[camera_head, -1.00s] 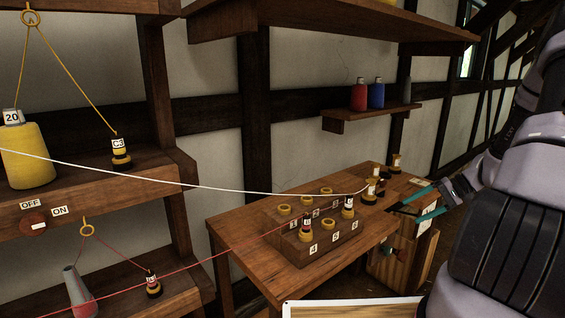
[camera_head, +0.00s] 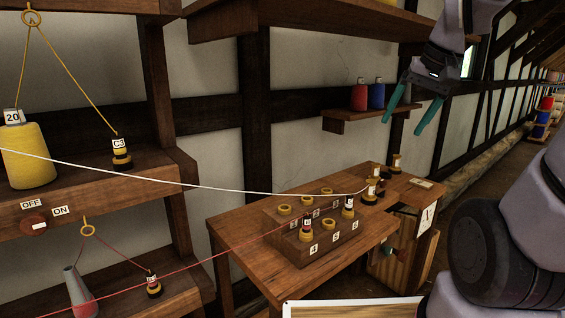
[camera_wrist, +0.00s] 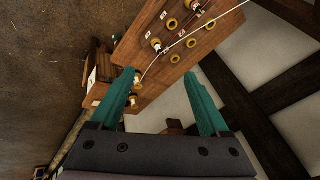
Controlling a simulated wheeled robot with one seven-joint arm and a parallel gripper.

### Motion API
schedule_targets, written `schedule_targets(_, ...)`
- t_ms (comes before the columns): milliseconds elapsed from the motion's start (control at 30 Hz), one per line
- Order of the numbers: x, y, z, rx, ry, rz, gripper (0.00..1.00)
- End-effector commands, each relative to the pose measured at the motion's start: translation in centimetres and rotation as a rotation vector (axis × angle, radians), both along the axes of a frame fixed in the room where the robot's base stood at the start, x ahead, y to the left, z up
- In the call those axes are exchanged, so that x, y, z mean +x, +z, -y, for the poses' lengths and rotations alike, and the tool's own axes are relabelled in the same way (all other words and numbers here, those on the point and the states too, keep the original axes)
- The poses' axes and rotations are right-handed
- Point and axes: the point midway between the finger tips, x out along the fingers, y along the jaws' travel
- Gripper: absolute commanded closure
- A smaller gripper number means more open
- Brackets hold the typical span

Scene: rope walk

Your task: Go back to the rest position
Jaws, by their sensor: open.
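My gripper (camera_head: 402,112) is open and empty, with its two teal fingers spread apart. In the head view it hangs in the air above the right end of the wooden table (camera_head: 248,230), in front of the small wall shelf. In the wrist view the open fingers (camera_wrist: 168,102) point toward the table, and nothing is between them. A wooden block with numbered holes (camera_head: 325,250) stands on the table with several bobbins in it. More bobbins (camera_head: 370,193) stand near the table's right back corner.
A wall shelf (camera_head: 345,124) holds a red spool (camera_head: 360,96) and a blue spool (camera_head: 376,96). A white cord (camera_head: 200,187) and a red cord (camera_head: 215,256) run across to the table. Shelving with a yellow cone (camera_head: 28,157) stands left. Open floor lies at the right.

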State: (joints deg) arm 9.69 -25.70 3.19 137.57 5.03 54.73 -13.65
Motion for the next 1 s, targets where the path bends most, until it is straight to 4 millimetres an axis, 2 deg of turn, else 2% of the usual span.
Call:
schedule_targets(33,-1.4,1.0,-0.6,-0.004,-0.004,0.043,0.21)
schedule_targets(100,-2.9,2.0,-1.1,-0.003,-0.019,0.089,0.21)
schedule_targets(300,-5.6,3.5,-1.6,0.015,-0.046,0.174,0.21)
schedule_targets(433,-6.2,3.6,-1.7,0.021,-0.053,0.189,0.21)
schedule_targets(1000,-6.2,3.6,-1.7,0.021,-0.053,0.189,0.21)
